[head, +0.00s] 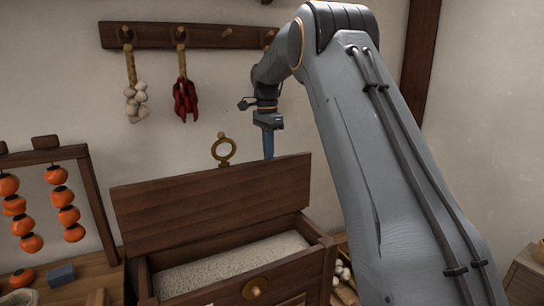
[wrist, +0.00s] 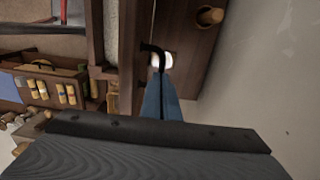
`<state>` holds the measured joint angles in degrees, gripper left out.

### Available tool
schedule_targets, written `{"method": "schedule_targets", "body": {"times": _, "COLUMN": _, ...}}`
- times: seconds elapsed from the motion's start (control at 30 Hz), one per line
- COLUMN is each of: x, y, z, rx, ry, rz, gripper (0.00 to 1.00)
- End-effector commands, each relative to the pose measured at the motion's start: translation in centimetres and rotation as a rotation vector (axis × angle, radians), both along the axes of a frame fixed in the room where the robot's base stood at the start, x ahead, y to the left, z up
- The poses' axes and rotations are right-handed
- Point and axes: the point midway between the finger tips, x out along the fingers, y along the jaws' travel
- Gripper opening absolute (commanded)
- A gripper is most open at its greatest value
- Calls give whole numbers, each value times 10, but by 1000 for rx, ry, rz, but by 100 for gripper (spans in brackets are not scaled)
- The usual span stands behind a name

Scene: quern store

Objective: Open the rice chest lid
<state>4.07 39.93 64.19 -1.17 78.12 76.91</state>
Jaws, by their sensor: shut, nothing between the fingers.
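The rice chest (head: 320,262) is dark wood, with pale rice (head: 235,265) showing inside. Its lid (head: 212,205) stands raised, tilted up along the back of the chest, with the opening uncovered. My gripper (head: 268,150) points down just behind the lid's top edge, right of its middle; the lid hides the fingertips. In the wrist view the blue fingers (wrist: 163,95) are together with nothing seen between them. The pale rice strip (wrist: 103,35) and a dark wooden board, probably the lid (wrist: 130,45), lie left of them. I cannot tell whether the fingers touch the lid.
Garlic (head: 136,100) and red peppers (head: 185,98) hang from a peg rail (head: 200,36). A rack of orange fruit (head: 66,212) and a blue-grey block (head: 61,275) are at left. Garlic bulbs (head: 342,272) lie right of the chest.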

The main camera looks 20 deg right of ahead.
Motion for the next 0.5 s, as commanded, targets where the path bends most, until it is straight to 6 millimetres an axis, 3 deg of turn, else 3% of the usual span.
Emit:
{"method": "schedule_targets", "body": {"times": 0.03, "x": -10, "y": -2, "z": -28, "rx": 0, "ry": 56, "rz": 2, "gripper": 18}}
{"method": "schedule_targets", "body": {"times": 0.17, "x": -10, "y": -1, "z": -27, "rx": 0, "ry": 56, "rz": 2, "gripper": 20}}
{"method": "schedule_targets", "body": {"times": 0.3, "x": -10, "y": -1, "z": -19, "rx": 1, "ry": 52, "rz": 1, "gripper": 20}}
{"method": "schedule_targets", "body": {"times": 0.33, "x": -10, "y": -1, "z": -15, "rx": 1, "ry": 50, "rz": 1, "gripper": 27}}
{"method": "schedule_targets", "body": {"times": 0.5, "x": -10, "y": 0, "z": 10, "rx": 1, "ry": 41, "rz": 1, "gripper": 27}}
